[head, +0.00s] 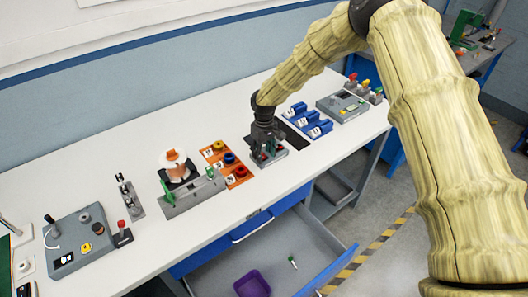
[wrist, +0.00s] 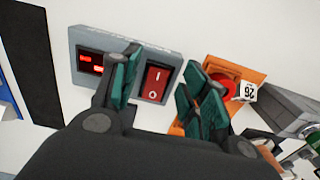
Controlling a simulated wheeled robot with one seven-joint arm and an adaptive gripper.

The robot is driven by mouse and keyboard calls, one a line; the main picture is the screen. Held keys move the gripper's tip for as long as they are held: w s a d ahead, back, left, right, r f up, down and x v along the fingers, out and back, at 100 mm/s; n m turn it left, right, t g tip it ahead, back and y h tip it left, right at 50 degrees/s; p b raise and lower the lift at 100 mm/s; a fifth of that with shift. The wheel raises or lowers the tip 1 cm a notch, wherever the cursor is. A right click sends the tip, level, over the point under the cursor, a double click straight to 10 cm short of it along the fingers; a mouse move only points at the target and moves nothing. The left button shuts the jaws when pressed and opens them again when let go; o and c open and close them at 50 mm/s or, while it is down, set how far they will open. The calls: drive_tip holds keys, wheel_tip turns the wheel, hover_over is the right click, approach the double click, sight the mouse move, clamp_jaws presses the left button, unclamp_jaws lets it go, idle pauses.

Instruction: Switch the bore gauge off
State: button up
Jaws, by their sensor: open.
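A small grey box (wrist: 85,38) with a lit red display (wrist: 92,63) and a red rocker switch (wrist: 154,82) marked I and O shows in the wrist view. It appears to be the bore gauge, but its lettering is unreadable. I cannot tell which side of the rocker is pressed. In the head view this box (head: 280,153) lies under my gripper (head: 265,150), which partly hides it. In the wrist view my gripper (wrist: 166,82) is open and empty, its green-padded fingers to either side of the switch. Contact cannot be told.
Orange trays (head: 213,153) with coloured round parts stand left of the box; blue holders (head: 308,122) and another grey device (head: 341,106) stand to its right. A grey fixture (head: 190,197) and a device with knobs (head: 82,239) are farther left. An open drawer (head: 315,229) sticks out below the bench.

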drive_tip(key=shift+f, duration=0.55)
clamp_jaws()
drive_tip(key=shift+w, duration=0.1)
drive_tip(key=shift+w+a+g+h+b, duration=0.15)
drive_tip(key=shift+g+h+b, duration=0.4)
drive_tip(key=shift+b, duration=0.2)
drive_tip(key=shift+w+a+r+g+h+b, duration=0.15)
drive_tip(key=shift+r+g+h+b, duration=0.15)
drive_tip(key=shift+g+b, duration=0.45)
